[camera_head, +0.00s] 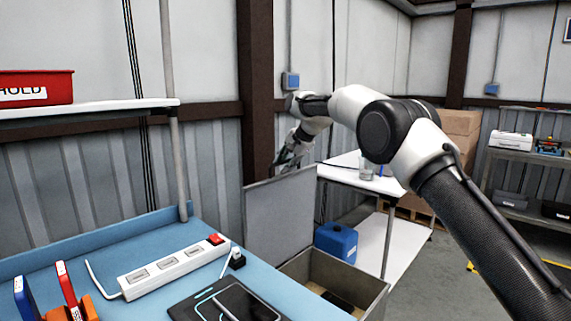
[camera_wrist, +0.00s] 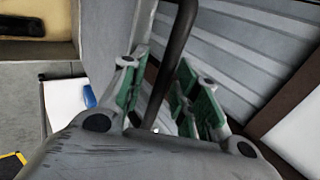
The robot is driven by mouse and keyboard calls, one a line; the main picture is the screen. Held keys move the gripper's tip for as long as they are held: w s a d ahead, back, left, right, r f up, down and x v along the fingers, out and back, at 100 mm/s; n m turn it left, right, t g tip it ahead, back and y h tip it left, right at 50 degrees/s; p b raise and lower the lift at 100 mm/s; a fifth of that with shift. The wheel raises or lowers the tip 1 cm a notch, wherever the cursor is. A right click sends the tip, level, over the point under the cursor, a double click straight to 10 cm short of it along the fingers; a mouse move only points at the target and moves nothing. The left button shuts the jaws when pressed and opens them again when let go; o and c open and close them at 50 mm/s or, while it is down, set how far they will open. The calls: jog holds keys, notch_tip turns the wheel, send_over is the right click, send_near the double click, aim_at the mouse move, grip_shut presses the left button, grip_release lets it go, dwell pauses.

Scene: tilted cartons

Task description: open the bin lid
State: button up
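The bin (camera_head: 365,303) stands on the floor right of the blue bench in the head view, its top uncovered. Its grey lid (camera_head: 280,215) stands about upright at the bin's left side; it also shows in the wrist view (camera_wrist: 103,35). My gripper (camera_head: 285,165) is at the lid's top edge. In the wrist view, a dark bar handle (camera_wrist: 180,35) runs between my gripper's green-padded fingers (camera_wrist: 165,95). The fingers are spread, with gaps beside the bar; whether one touches it is unclear. A dark item (camera_head: 338,300) lies inside the bin.
A blue bench (camera_head: 140,245) holds a power strip (camera_head: 170,270) and a dark tablet (camera_head: 235,300). A blue container (camera_head: 336,240) stands behind the bin. A white table (camera_head: 345,178) stands beyond. The corrugated wall (camera_wrist: 245,60) is close behind my gripper.

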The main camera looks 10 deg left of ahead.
jog(key=v, duration=1.2)
